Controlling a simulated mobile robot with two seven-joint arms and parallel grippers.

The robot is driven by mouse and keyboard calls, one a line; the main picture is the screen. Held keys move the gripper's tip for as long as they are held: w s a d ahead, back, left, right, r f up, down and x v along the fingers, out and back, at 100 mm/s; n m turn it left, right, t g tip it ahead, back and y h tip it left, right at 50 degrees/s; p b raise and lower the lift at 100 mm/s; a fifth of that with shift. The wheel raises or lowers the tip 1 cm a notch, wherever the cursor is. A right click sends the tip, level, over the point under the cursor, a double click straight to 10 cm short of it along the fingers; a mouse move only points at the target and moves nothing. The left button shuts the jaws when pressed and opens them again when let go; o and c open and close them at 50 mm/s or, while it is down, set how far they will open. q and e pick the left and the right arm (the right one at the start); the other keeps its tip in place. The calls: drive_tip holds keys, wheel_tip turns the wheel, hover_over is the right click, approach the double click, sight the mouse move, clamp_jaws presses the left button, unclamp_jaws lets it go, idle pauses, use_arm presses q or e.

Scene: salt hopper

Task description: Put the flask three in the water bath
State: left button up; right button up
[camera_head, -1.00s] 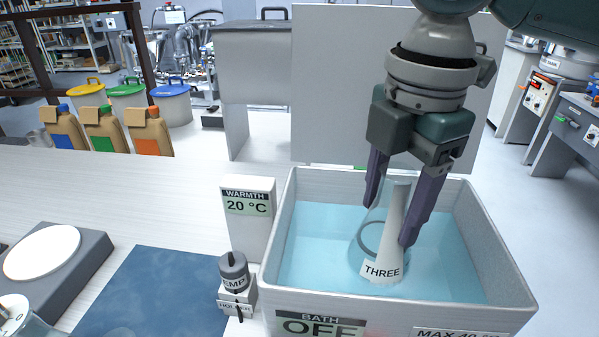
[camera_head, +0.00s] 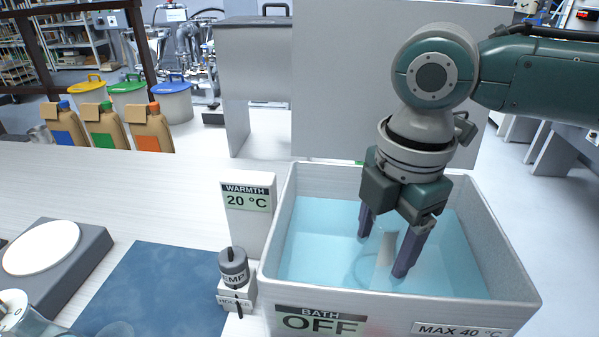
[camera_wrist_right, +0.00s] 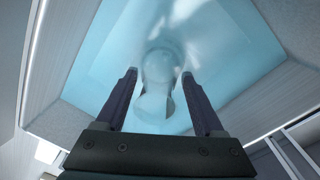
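The flask three (camera_head: 385,250) is a clear conical flask with a pale label strip. It stands upright in the blue water of the water bath (camera_head: 520,290), a grey open tank with a BATH OFF display. The label's text is not readable now. My left gripper is not in view.
A WARMTH 20 °C display (camera_head: 247,215) and a TEMP knob on a holder (camera_head: 234,268) stand left of the bath. A blue mat (camera_head: 155,290) and a grey device with a white round plate (camera_head: 42,247) lie further left. Bottles (camera_head: 150,128) stand behind.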

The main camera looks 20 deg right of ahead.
drive_tip(key=o, duration=0.3)
drive_tip(key=r, duration=0.8)
drive_tip(key=r+p, duration=0.1)
drive_tip(key=r, duration=0.3)
drive_tip(key=shift+s+r, duration=0.2)
drive_tip(key=shift+s, duration=0.1)
